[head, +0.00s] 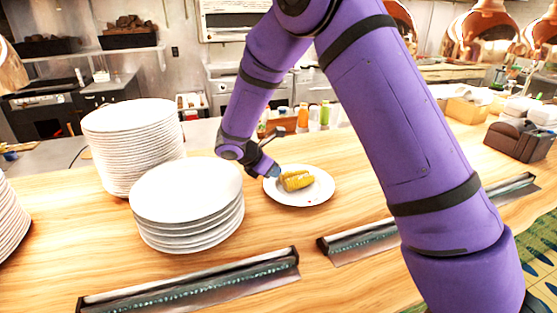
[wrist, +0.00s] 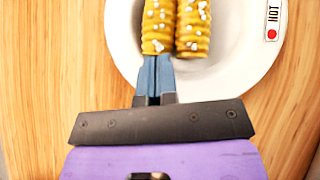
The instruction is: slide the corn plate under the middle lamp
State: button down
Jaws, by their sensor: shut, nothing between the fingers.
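The corn plate (head: 318,197) is a round white plate on the wooden counter, just right of the short plate stack, and it also shows in the wrist view (wrist: 252,72). Two yellow corn pieces (head: 296,181) with white bits lie on it. My gripper (head: 273,172) is at the plate's left side, beside the corn. In the wrist view its blue fingers (wrist: 156,60) are together and empty, over the plate's rim, with their tips at the corn's near end. Contact is unclear. Copper lamps (head: 478,32) hang at the upper right; I cannot tell which is the middle one.
A tall plate stack (head: 135,145) and a shorter one (head: 187,200) stand left of the corn plate. Dark ticket rails (head: 200,287) lie along the counter's near side. Bottles (head: 313,116) stand behind. My arm hides part of the counter right of the plate.

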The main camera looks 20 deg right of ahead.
jog(key=shift+f, duration=0.55)
jog(key=shift+d+f, duration=0.1)
jog(key=shift+d, duration=0.1)
jog(key=shift+w+d, duration=0.1)
jog(key=shift+d, duration=0.15)
jog(key=shift+d, duration=0.15)
jog(key=w+d, duration=0.2)
jog(key=d, duration=0.6)
jog(key=w+d, duration=0.2)
jog(key=d, duration=0.7)
jog(key=w+d, duration=0.2)
jog(key=d, duration=0.7)
jog(key=shift+w+d, duration=0.25)
jog(key=v, duration=1.1)
